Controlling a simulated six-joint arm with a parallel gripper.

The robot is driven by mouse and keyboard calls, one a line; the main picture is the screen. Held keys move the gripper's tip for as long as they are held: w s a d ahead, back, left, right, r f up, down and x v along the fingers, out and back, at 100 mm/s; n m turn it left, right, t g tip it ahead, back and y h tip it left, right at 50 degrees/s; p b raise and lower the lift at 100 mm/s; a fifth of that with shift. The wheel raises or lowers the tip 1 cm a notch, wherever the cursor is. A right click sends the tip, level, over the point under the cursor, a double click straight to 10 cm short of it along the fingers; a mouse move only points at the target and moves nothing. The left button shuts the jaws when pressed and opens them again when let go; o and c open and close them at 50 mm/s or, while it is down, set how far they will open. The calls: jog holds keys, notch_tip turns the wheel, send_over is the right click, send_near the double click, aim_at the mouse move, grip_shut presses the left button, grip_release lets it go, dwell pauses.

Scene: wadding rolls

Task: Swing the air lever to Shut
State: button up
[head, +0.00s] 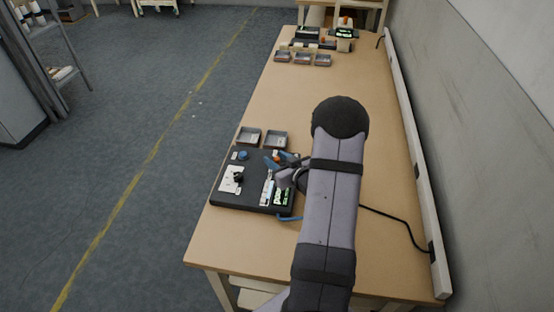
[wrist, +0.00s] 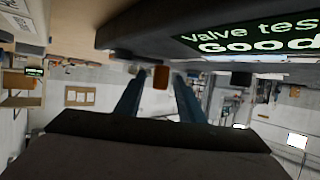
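A black valve test box (head: 228,199) sits on the near part of the bench. It carries a white plate with a black knob (head: 238,178), a blue knob (head: 243,155) and a lit green display (head: 281,197). My gripper (head: 274,158) is at the box's back right corner, fingers apart. A small orange piece (head: 279,154) shows by the fingertips; it may be the air lever's grip, but I cannot be sure. In the wrist view, a brown-orange piece (wrist: 161,77) appears between the fingers, with gaps either side. The display there (wrist: 250,38) reads "Valve tes…" and "Good". The lever's marks are not readable.
Two small grey trays (head: 262,139) stand behind the box. A blue hose (head: 289,217) leaves its front right, and a black cable (head: 395,217) runs to the wall rail. More trays (head: 300,58) and devices stand at the far end. The bench middle (head: 290,95) is clear.

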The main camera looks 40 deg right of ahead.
jog(key=shift+b+v, duration=0.7)
jog(key=shift+v, duration=3)
jog(key=shift+r, duration=0.1)
